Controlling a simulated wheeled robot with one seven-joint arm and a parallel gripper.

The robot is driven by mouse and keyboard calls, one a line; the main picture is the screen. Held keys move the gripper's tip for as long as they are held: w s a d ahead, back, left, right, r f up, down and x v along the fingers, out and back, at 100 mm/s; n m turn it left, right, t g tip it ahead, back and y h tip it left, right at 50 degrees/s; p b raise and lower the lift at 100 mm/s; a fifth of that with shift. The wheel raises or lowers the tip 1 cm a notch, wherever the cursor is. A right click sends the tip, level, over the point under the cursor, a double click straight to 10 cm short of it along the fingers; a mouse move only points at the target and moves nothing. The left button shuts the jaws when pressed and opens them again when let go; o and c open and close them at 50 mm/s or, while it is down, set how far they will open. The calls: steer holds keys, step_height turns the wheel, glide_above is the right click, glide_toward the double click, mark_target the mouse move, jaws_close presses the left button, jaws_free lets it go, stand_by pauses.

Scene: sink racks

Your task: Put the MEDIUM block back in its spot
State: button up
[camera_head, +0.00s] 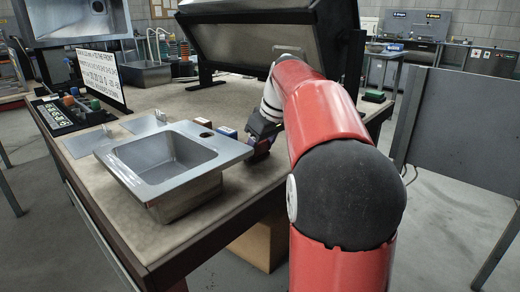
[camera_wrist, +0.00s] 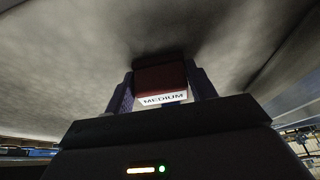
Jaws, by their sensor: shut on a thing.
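In the wrist view, a dark red block (camera_wrist: 161,80) with a white label reading MEDIUM sits between the two dark fingers of my gripper (camera_wrist: 160,76). The gripper is shut on it. In the head view my gripper (camera_head: 262,138) is low over the table, just right of the steel sink's back right corner. The block shows there only as a small dark patch, so I cannot tell whether it touches the table. A blue block (camera_head: 227,132) and a tan-topped block (camera_head: 203,122) stand to its left, behind the sink.
The steel sink (camera_head: 232,150) takes up the front of the table (camera_head: 185,238). Flat metal plates (camera_head: 143,124), a lettered sign (camera_head: 100,72) and a rack of small coloured items (camera_head: 72,112) are at left. A large tilted panel (camera_head: 255,40) stands behind.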

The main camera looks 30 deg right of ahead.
steer(key=shift+f, duration=0.15)
steer(key=o, duration=1)
steer(key=shift+r, duration=0.35)
steer(key=p+v, duration=0.2)
steer(key=v, duration=0.9)
steer(key=shift+s+r, duration=0.15)
steer(key=shift+r, duration=0.15)
